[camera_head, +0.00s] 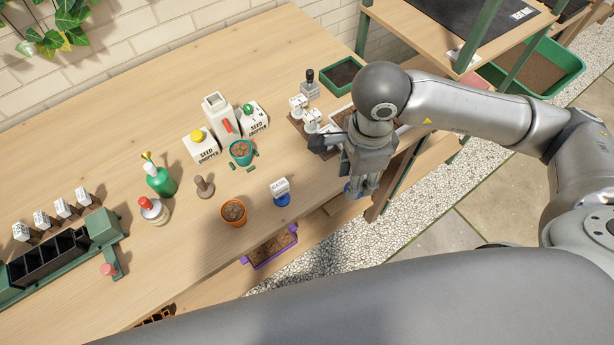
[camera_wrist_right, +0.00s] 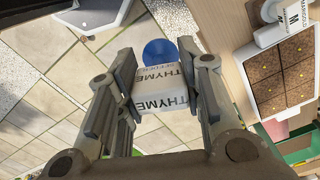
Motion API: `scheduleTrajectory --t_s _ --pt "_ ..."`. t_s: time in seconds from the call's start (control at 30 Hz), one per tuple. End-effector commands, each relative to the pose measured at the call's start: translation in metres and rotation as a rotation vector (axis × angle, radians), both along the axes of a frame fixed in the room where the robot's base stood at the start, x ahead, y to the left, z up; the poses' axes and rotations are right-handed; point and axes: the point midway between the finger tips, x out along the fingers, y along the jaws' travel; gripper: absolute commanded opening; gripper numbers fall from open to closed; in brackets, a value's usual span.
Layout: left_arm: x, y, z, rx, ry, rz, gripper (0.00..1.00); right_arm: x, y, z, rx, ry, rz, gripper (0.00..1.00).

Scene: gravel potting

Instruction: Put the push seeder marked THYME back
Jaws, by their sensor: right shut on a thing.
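My right gripper (camera_head: 358,188) is shut on the push seeder marked THYME (camera_wrist_right: 160,92), a white block with black lettering and a round blue part. In the right wrist view both fingers (camera_wrist_right: 158,100) press its sides. In the head view the gripper hides most of it; only a bit of blue shows. The gripper hangs beside the table's right front edge, near a brown holder (camera_head: 298,122) with white-topped seeders. Another seeder with a blue base (camera_head: 282,198) stands alone on the table. My left gripper is not in view.
A seeder marked MARIGOLD (camera_wrist_right: 278,30) and a brown celled tray (camera_wrist_right: 288,76) show in the right wrist view. Seed boxes (camera_head: 201,146), a teal pot (camera_head: 241,153), an orange pot (camera_head: 233,212) and bottles (camera_head: 159,180) stand on the table (camera_head: 110,130). A green tray (camera_head: 342,75) is behind.

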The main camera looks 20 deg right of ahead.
Motion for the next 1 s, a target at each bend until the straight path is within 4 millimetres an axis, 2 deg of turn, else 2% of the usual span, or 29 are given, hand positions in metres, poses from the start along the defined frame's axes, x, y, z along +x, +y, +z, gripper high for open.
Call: scheduleTrajectory --t_s 0.1,0.2,0.37,0.5,0.7,0.93,1.0 --pt "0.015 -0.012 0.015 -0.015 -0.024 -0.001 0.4 0.023 0.011 -0.007 0.001 0.004 -0.002 0.18" --pt "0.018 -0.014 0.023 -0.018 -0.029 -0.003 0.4 0.041 0.019 -0.016 0.002 0.003 -0.002 0.18" --pt "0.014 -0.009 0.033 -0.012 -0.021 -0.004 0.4 0.068 0.031 -0.03 0.001 0.004 -0.001 0.18" --pt "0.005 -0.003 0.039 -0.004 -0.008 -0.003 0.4 0.085 0.038 -0.055 0.001 0.005 -0.002 0.18" --pt "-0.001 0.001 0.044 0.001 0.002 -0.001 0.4 0.102 0.045 -0.078 0.001 0.002 -0.001 0.18" --pt "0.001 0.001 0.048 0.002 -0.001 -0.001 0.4 0.11 0.049 -0.09 0.001 0.002 0.0 0.18" --pt "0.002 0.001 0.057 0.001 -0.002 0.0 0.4 0.109 0.048 -0.098 0.0 0.006 -0.001 0.18"
